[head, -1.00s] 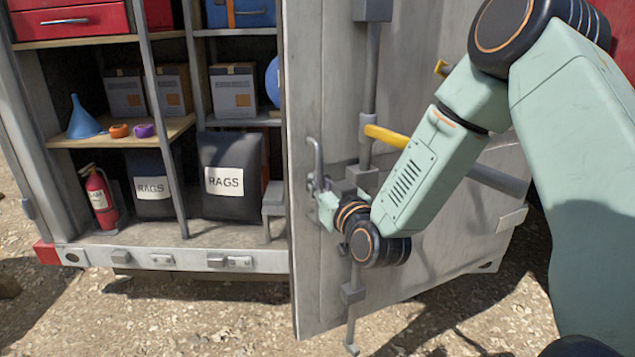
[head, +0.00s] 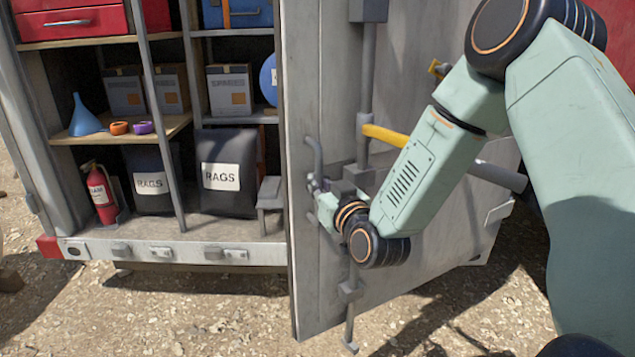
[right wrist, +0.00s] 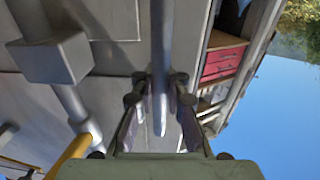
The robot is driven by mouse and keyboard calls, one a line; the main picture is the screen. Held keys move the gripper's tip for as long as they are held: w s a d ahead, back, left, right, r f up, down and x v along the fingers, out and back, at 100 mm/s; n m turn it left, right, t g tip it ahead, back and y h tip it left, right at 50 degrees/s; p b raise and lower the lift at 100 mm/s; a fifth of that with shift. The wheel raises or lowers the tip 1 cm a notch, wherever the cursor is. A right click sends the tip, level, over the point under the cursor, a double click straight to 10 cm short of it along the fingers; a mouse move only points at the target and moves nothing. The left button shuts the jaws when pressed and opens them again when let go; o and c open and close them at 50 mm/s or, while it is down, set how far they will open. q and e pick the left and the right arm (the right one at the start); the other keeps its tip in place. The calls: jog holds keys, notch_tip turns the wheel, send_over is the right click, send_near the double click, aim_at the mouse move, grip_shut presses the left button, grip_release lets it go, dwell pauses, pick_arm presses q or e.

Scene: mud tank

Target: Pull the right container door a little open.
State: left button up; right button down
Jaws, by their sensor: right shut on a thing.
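The right container door (head: 325,270) is a grey metal panel standing ajar in the head view, with the container's shelves showing to its left. A grey bent handle (head: 315,155) is on the door near its free edge. My right gripper (head: 316,185) is at the lower part of this handle and shut on it. In the right wrist view the handle (right wrist: 159,60) runs down between the two fingers (right wrist: 160,105). My own wrist hides part of the handle and the locking bar (head: 365,95). My left gripper is not in view.
Inside the container are a fire extinguisher (head: 101,195), rags bags (head: 227,172), a blue funnel (head: 84,116) and boxes (head: 229,90) on shelves. A yellow lever (head: 385,136) sticks out beside my right forearm. Gravel ground (head: 200,315) in front is clear.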

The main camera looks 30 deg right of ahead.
jog(key=shift+r, duration=0.1)
jog(key=shift+w, duration=0.1)
jog(key=c, duration=1.7)
grip_release()
jog(key=shift+w, duration=0.2)
jog(key=o, duration=0.4)
jog(key=shift+s, duration=0.2)
jog(key=shift+c, duration=0.2)
jog(key=s, duration=0.7)
jog(key=shift+s+a, duration=0.15)
jog(key=shift+a, duration=0.3)
jog(key=shift+s, duration=0.1)
